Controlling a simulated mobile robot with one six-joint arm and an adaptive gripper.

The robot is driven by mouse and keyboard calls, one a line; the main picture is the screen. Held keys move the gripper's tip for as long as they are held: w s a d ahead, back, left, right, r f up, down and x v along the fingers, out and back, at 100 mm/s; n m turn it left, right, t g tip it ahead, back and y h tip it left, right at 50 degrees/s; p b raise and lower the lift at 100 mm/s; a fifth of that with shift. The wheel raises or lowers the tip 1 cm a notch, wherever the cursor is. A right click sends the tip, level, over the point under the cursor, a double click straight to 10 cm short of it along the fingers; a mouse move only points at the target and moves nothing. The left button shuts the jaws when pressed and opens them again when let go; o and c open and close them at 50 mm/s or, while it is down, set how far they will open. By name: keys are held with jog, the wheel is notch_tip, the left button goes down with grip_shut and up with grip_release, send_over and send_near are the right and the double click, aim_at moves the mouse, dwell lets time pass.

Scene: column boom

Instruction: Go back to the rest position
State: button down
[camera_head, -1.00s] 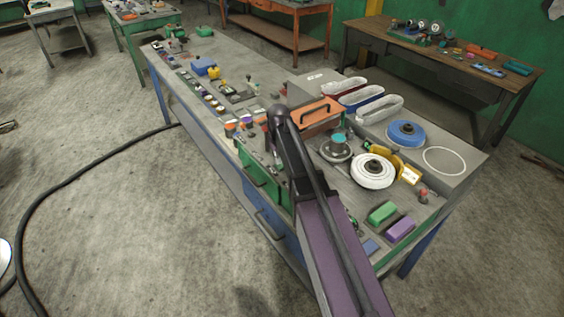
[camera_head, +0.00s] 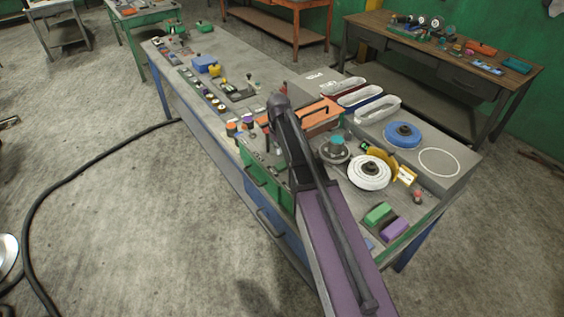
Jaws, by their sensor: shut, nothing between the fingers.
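My arm (camera_head: 332,225) rises from the bottom edge of the head view, with a purple link and a dark cable along it. Its dark joint (camera_head: 279,104) is at the upper end, in front of the long workbench (camera_head: 290,78) as seen from here. My gripper cannot be made out; the arm hides what lies behind it. No held object shows.
The bench carries a white disc (camera_head: 369,173), a blue disc (camera_head: 402,134), an orange box lid (camera_head: 318,117) and green (camera_head: 379,214) and purple (camera_head: 395,229) blocks. A black hose (camera_head: 60,185) lies on the floor. Open floor lies left of the bench.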

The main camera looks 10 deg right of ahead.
jog(key=shift+r, duration=0.25)
dwell(0.4)
